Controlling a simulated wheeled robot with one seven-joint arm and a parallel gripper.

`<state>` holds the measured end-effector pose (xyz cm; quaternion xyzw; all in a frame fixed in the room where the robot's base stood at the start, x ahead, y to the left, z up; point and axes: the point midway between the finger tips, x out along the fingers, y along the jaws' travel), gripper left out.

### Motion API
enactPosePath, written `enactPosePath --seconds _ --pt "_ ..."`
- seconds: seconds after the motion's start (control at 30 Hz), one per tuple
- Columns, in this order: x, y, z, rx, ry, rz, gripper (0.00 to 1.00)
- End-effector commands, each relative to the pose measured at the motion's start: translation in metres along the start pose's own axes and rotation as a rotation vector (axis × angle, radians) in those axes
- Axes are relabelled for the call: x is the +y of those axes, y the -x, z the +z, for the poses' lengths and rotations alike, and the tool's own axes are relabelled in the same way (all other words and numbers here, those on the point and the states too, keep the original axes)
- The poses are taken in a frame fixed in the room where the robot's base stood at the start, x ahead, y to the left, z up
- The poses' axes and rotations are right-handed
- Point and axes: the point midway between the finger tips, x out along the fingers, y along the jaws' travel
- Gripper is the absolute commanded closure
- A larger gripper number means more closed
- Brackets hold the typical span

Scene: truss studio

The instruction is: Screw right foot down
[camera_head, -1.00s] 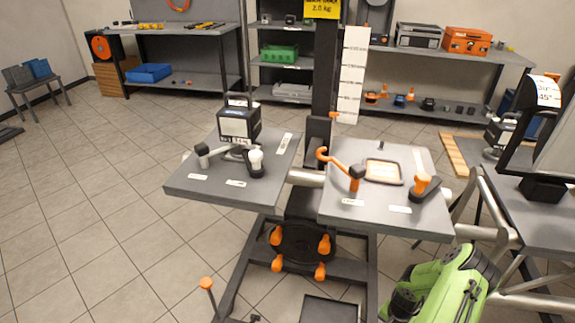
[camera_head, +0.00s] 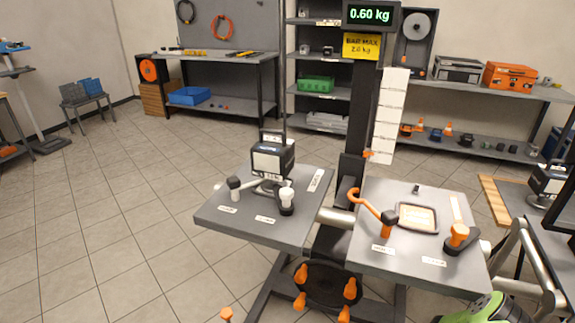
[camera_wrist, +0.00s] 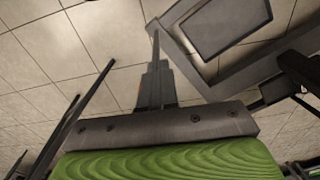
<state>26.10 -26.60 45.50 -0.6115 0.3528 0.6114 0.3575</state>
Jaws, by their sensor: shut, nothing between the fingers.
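My gripper (camera_wrist: 156,40) is shut and empty in the wrist view, its narrow fingers pointing away over the tiled floor. In the head view only the top of my green arm (camera_head: 490,312) shows at the lower right edge, and the gripper is out of sight. The two-topped stand has a grey left top (camera_head: 240,225) and a grey right top (camera_head: 375,262). An orange knob (camera_head: 226,314) shows at the bottom edge, left of the stand's base. I cannot make out the right foot's screw in either view.
A dark framed plate (camera_wrist: 228,20) lies near the floor beyond the fingers. Orange handles (camera_head: 349,289) surround a dark disc under the tops. A display (camera_head: 370,15) reads 0.60 kg. Another grey table (camera_head: 545,215) stands at the right. Tiled floor is clear at the left.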

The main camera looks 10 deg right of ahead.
Motion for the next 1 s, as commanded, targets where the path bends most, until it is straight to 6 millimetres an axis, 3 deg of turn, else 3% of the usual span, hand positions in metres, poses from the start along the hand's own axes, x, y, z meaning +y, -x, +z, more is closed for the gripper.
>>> enactPosePath --seconds 0.03,0.23,0.6,0.77,1.0 --pt "0.001 0.014 0.0 0.0 0.0 0.002 1.0" --pt "0.002 0.042 -0.001 0.0 -0.003 0.005 1.0" --pt "0.006 0.043 -0.002 0.0 0.025 0.008 1.0" --pt "0.015 0.045 -0.009 -0.001 0.247 0.01 1.0" --pt "0.034 0.05 -0.022 -0.002 0.721 0.009 1.0"
